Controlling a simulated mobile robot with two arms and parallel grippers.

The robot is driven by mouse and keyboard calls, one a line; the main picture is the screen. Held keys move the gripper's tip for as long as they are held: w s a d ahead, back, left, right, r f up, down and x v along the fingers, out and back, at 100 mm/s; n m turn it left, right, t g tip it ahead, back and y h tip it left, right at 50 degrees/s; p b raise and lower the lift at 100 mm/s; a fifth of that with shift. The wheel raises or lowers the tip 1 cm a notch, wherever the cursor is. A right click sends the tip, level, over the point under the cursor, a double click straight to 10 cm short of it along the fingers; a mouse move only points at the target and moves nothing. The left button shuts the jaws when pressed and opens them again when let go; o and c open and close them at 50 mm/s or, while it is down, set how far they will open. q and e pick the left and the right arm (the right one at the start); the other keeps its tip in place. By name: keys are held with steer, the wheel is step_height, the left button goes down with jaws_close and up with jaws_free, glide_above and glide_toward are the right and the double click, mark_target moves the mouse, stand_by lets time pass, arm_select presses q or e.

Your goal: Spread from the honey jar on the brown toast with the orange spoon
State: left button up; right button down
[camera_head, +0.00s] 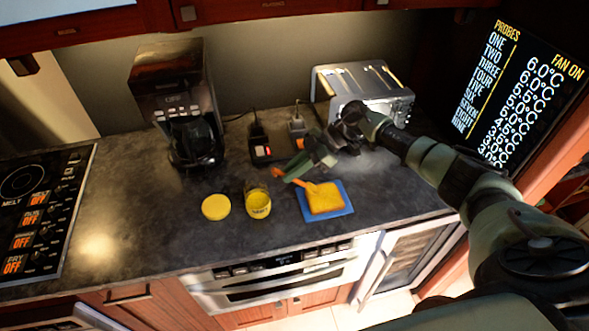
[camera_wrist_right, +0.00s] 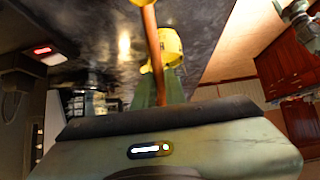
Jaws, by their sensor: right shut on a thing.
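My right gripper (camera_head: 298,172) is shut on the orange spoon (camera_head: 286,176); the spoon's handle also shows in the wrist view (camera_wrist_right: 152,45). One end of the spoon points at the toast (camera_head: 326,199); I cannot tell whether it touches. The toast lies on a blue square (camera_head: 345,205) and its top looks golden yellow with a brownish edge. The honey jar (camera_head: 258,206) stands upright and open left of the toast, yellow inside. A yellow jar-like thing (camera_wrist_right: 172,46) shows behind the spoon in the wrist view. My left gripper is not in view.
A round yellow lid (camera_head: 216,207) lies left of the jar. A coffee maker (camera_head: 178,105) and a silver toaster (camera_head: 362,88) stand at the back. Two small devices (camera_head: 261,148) (camera_head: 298,128) sit between them. A cooktop (camera_head: 40,215) is at left; counter between it and the lid is clear.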

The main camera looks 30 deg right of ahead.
steer(key=shift+d, duration=0.15)
steer(key=shift+s+d+f, duration=0.1)
steer(key=shift+s+d, duration=0.1)
steer(key=shift+d, duration=0.45)
steer(key=shift+s+d, duration=0.15)
steer(key=shift+d, duration=0.45)
steer(key=shift+d+b, duration=0.15)
steer(key=shift+b, duration=0.15)
steer(key=shift+s+d, duration=0.2)
steer(key=shift+d, duration=0.4)
steer(key=shift+s+d, duration=0.15)
steer(key=shift+d, duration=0.45)
steer(key=shift+a, duration=0.1)
steer(key=shift+w+a, duration=0.15)
steer(key=shift+a, duration=0.35)
steer(key=shift+w+a+p, duration=0.2)
steer(key=shift+a+p, duration=0.4)
steer(key=shift+a, duration=0.2)
